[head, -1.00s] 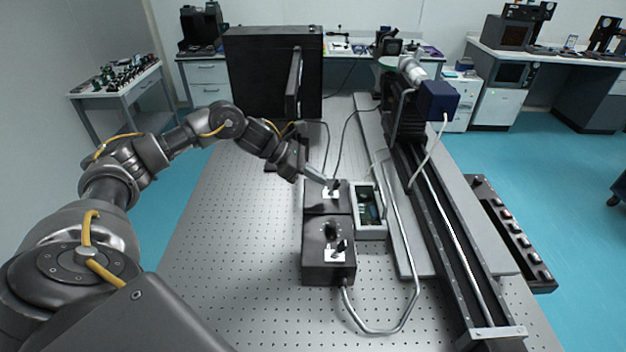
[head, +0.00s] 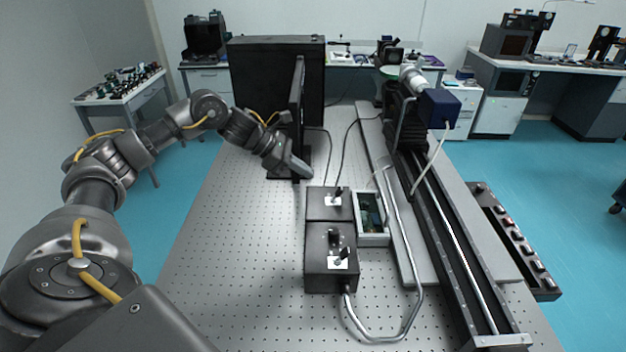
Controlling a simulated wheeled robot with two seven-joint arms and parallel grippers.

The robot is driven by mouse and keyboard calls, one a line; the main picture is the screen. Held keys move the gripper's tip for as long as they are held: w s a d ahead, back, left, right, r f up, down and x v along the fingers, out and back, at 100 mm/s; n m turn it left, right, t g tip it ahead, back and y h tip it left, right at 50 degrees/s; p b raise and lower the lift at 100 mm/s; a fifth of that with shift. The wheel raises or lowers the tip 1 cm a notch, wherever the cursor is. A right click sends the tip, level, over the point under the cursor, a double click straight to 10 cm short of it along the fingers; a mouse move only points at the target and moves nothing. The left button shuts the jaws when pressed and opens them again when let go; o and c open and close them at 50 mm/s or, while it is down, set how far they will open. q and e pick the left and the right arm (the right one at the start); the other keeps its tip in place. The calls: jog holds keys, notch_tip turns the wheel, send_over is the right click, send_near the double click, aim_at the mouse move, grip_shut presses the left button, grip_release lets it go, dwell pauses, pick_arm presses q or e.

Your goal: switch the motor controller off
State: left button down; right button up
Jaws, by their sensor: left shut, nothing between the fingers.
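Two black control boxes stand one behind the other on the perforated table. The rear box (head: 318,212) has a toggle switch (head: 338,194) on a white plate. The front box (head: 330,277) has a black knob (head: 334,237) and another toggle switch (head: 344,253) on a white plate. I cannot read labels, so I cannot tell which box is the motor controller. My left gripper (head: 307,173) is shut and empty, just behind and left of the rear box, apart from its switch. My right gripper is not in view.
A dark upright panel (head: 298,110) stands close behind my left gripper. An open-topped box (head: 374,238) sits right of the control boxes. A bent metal conduit (head: 420,290) and a long rail (head: 445,230) lie further right. The perforated table (head: 245,250) is clear at left.

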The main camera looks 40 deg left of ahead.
pick_arm(q)
notch_tip(320, 180, up, 8)
jog(key=s+a+b, duration=0.1)
jog(key=shift+a+r, duration=0.25)
jog(key=shift+a, duration=0.1)
dwell(0.4)
